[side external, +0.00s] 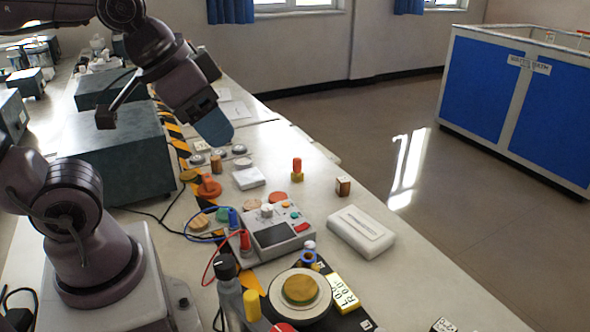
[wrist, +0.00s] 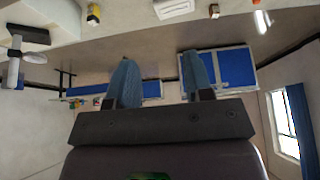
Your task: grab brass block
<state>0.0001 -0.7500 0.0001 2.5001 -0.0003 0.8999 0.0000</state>
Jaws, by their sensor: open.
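A small brown, brass-like block (side external: 343,186) with a paler side stands on the bench near its far edge, behind a white box; I take it as the brass block. What looks like the same block (wrist: 213,11) shows at the top of the wrist view. My gripper (side external: 217,130) is raised above the bench, left of the block and well apart from it. In the wrist view its two blue fingers (wrist: 158,64) are spread, with nothing between them.
Bench around the block is clear.

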